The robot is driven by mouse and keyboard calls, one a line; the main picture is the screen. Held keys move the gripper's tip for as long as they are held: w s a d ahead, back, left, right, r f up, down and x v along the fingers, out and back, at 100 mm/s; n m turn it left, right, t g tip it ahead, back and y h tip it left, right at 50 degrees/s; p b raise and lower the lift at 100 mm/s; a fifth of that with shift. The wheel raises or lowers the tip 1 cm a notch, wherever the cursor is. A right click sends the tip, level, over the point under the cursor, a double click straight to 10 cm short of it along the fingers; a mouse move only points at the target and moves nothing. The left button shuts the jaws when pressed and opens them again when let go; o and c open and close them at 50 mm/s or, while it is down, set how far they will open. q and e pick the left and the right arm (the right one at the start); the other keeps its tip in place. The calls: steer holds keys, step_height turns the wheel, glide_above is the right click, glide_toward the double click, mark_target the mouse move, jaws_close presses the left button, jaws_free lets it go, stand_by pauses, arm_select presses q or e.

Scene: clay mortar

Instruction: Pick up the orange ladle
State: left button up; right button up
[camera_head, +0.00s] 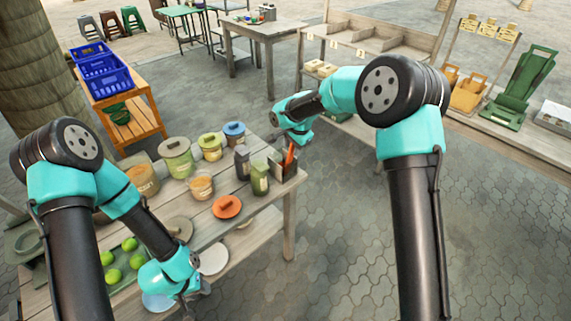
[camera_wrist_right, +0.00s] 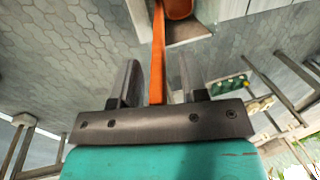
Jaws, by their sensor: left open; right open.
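The orange ladle (camera_head: 289,156) shows as a thin orange strip at a dark open box (camera_head: 277,171) near the table's right corner. In the right wrist view the ladle's handle (camera_wrist_right: 158,50) runs between the two fingers of my right gripper (camera_wrist_right: 159,66), and part of its bowl (camera_wrist_right: 180,8) shows at the top edge. My right gripper (camera_head: 276,138) is open around the handle, with gaps on both sides. In the head view its fingers are hard to make out. My left gripper (camera_head: 196,296) is open and empty at the table's front edge, far from the ladle.
The wooden table (camera_head: 262,226) holds several lidded jars, a green jar (camera_head: 260,178) beside the box, a flat orange disc (camera_head: 227,206) and a green tray of limes (camera_head: 124,262). An orange-brown shelf with blue crates (camera_head: 105,72) stands behind. Paved floor right of the table is clear.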

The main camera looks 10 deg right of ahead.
jaws_close()
stand_by(0.3)
steer(key=shift+r, duration=0.1)
steer(key=v, duration=0.3)
steer(key=w+v, duration=0.1)
steer(key=v, duration=0.2)
steer(key=a+v, duration=0.1)
steer(key=v, duration=0.2)
steer(key=shift+w+r, duration=0.35)
steer(key=shift+r, duration=0.2)
stand_by(0.4)
